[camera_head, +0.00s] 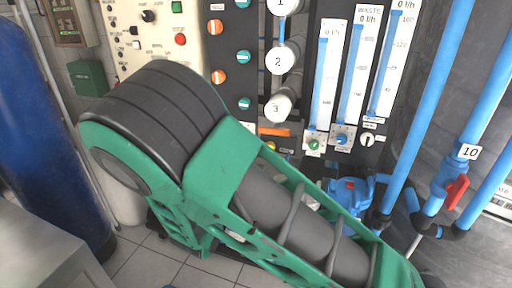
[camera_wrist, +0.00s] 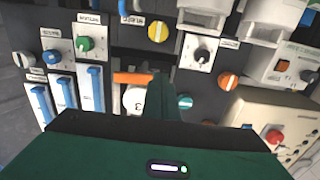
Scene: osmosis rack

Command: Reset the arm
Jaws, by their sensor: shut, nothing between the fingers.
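My arm (camera_head: 150,120), green with dark ribbed covers, is bent and fills much of the head view, running from the left middle down to the lower right. My gripper (camera_wrist: 162,88) shows in the wrist view as a narrow dark green shape above the wide green wrist body, which has a small lit indicator. Its fingers are shut with nothing held. It is in front of the rack panel, near an orange handle (camera_wrist: 132,78); I cannot tell if they touch. The gripper cannot be made out in the head view.
The rack panel carries orange and teal knobs (camera_head: 217,77), numbered white housings (camera_head: 280,60) and blue flow meters (camera_head: 325,75). Blue pipes with a red valve handle (camera_head: 456,191) stand at right. A blue tank (camera_head: 45,120) and a grey table (camera_head: 35,250) are at left.

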